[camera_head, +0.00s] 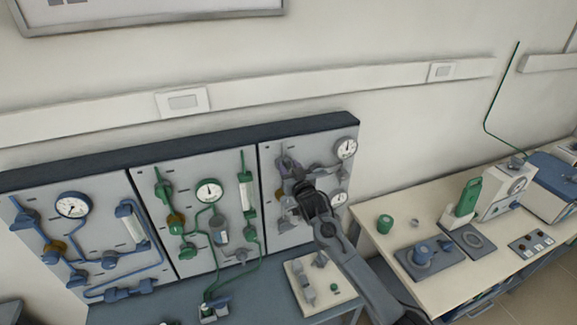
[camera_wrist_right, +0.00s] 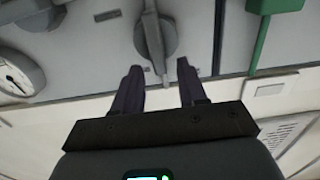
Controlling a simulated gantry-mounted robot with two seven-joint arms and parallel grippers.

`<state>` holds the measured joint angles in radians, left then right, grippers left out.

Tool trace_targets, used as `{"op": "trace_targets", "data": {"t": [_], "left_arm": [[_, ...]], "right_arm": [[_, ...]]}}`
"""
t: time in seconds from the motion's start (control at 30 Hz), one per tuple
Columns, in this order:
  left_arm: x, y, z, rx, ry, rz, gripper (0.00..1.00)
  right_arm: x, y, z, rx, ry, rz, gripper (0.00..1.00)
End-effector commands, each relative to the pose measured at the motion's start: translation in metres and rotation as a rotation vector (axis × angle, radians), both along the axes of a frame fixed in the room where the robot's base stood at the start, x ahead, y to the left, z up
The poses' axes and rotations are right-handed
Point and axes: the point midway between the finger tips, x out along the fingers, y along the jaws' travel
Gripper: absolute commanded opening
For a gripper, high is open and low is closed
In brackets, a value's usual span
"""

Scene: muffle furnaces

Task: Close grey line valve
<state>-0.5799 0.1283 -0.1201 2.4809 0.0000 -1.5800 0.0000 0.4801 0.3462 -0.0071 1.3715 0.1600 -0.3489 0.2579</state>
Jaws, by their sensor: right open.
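The grey line panel (camera_head: 270,223) is the rightmost of three wall boards in the head view. My right gripper (camera_head: 290,172) is in front of its upper part and hides much of its pipework and valves. In the right wrist view a grey valve with a long lever handle (camera_wrist_right: 155,40) shows on the panel face. My right gripper (camera_wrist_right: 158,70) is open, and its two dark fingers stand apart on either side of the line of the lever's end. I cannot tell whether they touch it. Nothing is seen held. My left gripper is not in view.
A pressure gauge (camera_head: 346,148) sits at the grey panel's upper right. The green line panel (camera_head: 185,262) is beside it, and the blue line panel (camera_head: 20,262) is further left. A cream tray (camera_head: 341,297) with fittings lies below. A bench (camera_head: 385,250) with lab equipment stands right.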

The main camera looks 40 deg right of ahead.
Motion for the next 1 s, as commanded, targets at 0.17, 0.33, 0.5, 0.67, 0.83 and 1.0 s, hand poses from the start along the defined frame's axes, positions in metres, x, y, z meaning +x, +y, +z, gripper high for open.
{"op": "trace_targets", "data": {"t": [0.17,0.33,0.5,0.67,0.83,1.0], "left_arm": [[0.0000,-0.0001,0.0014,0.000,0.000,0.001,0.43],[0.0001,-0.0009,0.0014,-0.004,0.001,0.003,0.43],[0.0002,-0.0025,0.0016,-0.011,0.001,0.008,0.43],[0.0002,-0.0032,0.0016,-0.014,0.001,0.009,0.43],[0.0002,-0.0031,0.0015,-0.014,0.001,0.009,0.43],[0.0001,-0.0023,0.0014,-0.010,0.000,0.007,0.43]], "right_arm": [[0.0073,-0.0020,0.0006,0.000,-0.001,0.001,0.41],[0.0087,-0.0024,-0.0001,0.000,0.000,0.001,0.41],[0.0085,-0.0024,-0.0001,0.000,0.000,0.001,0.38],[0.0084,-0.0024,-0.0001,0.000,0.000,0.001,0.14],[0.0083,-0.0024,-0.0001,0.000,0.000,0.000,0.00],[0.0083,-0.0022,0.0000,-0.006,0.002,0.001,0.00]]}}
